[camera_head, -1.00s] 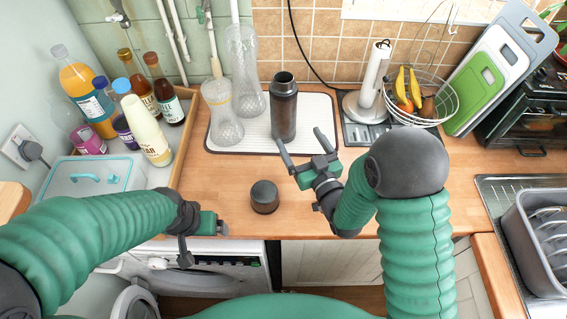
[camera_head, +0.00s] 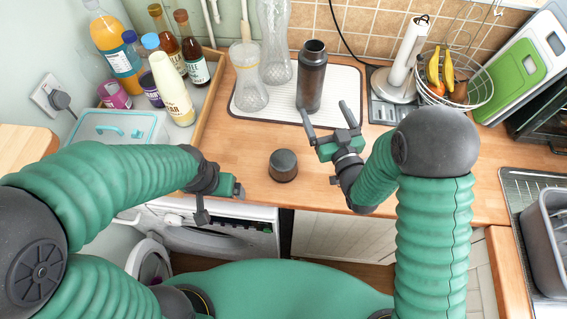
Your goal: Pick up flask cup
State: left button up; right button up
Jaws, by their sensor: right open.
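The flask cup (camera_head: 283,165), small, dark grey and round, stands on the wooden counter near its front edge. The tall dark flask (camera_head: 311,82) stands upright on the white mat behind it. My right gripper (camera_head: 327,111) is open and empty, right of and behind the cup. Its fingers point away from me, and one fingertip shows just in front of the flask's base; contact cannot be told. My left gripper (camera_head: 232,188) is left of the cup, apart from it, near the counter's front edge. It is seen side-on, so its jaw opening is unclear.
Two clear glass vessels (camera_head: 249,85) stand on the white mat (camera_head: 348,90). A tray (camera_head: 205,108) of bottles is at the left. A paper towel holder (camera_head: 397,75) and fruit basket (camera_head: 478,98) are at the right. The counter around the cup is clear.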

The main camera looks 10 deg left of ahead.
aim_at(282, 168)
jog(key=k+l+u, duration=0.15)
jog(key=u, duration=0.25)
jog(key=k+l+u, duration=0.15)
jog(key=u, duration=0.2)
jog(key=k+l+u, duration=0.2)
jog(key=u, duration=0.2)
